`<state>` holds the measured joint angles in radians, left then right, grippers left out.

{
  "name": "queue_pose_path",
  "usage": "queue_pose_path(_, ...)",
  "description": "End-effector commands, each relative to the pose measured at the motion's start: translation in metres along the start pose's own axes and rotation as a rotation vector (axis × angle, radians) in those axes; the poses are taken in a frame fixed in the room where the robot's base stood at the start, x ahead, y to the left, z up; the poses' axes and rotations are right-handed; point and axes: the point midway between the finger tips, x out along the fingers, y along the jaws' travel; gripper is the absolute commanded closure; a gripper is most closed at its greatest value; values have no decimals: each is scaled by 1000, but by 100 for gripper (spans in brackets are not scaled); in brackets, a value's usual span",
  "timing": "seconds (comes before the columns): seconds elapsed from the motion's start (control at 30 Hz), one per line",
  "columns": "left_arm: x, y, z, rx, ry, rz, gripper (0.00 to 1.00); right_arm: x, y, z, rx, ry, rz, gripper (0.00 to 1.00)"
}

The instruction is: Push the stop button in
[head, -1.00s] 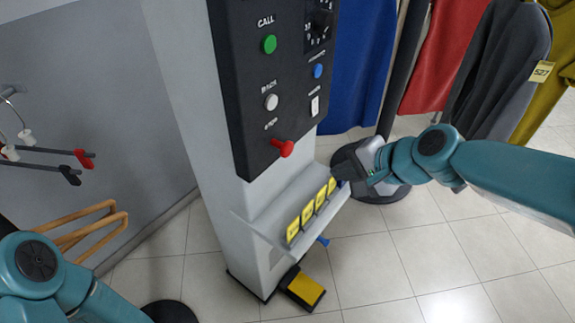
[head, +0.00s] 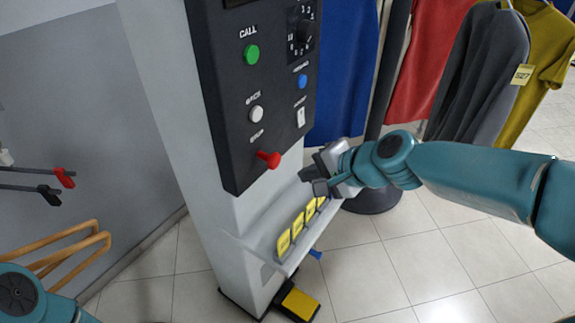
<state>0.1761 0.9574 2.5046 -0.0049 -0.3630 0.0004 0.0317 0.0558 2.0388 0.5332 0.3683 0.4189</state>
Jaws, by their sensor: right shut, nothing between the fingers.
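The stop button is a red mushroom-shaped knob (head: 268,159) at the bottom of the dark control panel (head: 228,155), below the label STOP. It stands out from the panel face. My right gripper (head: 308,178) is shut and empty, a short way right of and slightly below the red button, apart from it. It is in front of the ledge with yellow tags. My left arm shows only at the bottom left corner; its gripper is out of view.
A green button (head: 251,54), white button (head: 256,114), blue button (head: 302,81), rocker switch (head: 301,117) and dial (head: 304,30) share the panel. Yellow tags (head: 297,226) stand on the ledge below. A yellow pedal (head: 299,304) is on the floor. Garments (head: 483,75) hang at right.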

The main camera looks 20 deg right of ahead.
Motion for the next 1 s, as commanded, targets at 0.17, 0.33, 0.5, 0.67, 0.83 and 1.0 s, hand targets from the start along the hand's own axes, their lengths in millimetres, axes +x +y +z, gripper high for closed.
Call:
queue_pose_path(0.17,-2,1,0,0,-1,0,100,33,-6,1,0,-2,1,100)
queue_pose_path(0.33,-13,5,0,0,0,0,100,48,-24,0,-2,-1,1,100)
queue_pose_path(0.5,-15,6,0,0,0,0,100,56,-29,0,-1,0,1,100)
queue_pose_path(0.67,-15,5,0,0,0,0,100,57,-29,0,0,1,0,100)
queue_pose_path(0.83,-15,6,0,0,0,0,100,57,-29,0,-1,0,1,100)
queue_pose_path(1.0,-23,8,1,0,0,0,100,69,-41,3,-2,-2,1,100)
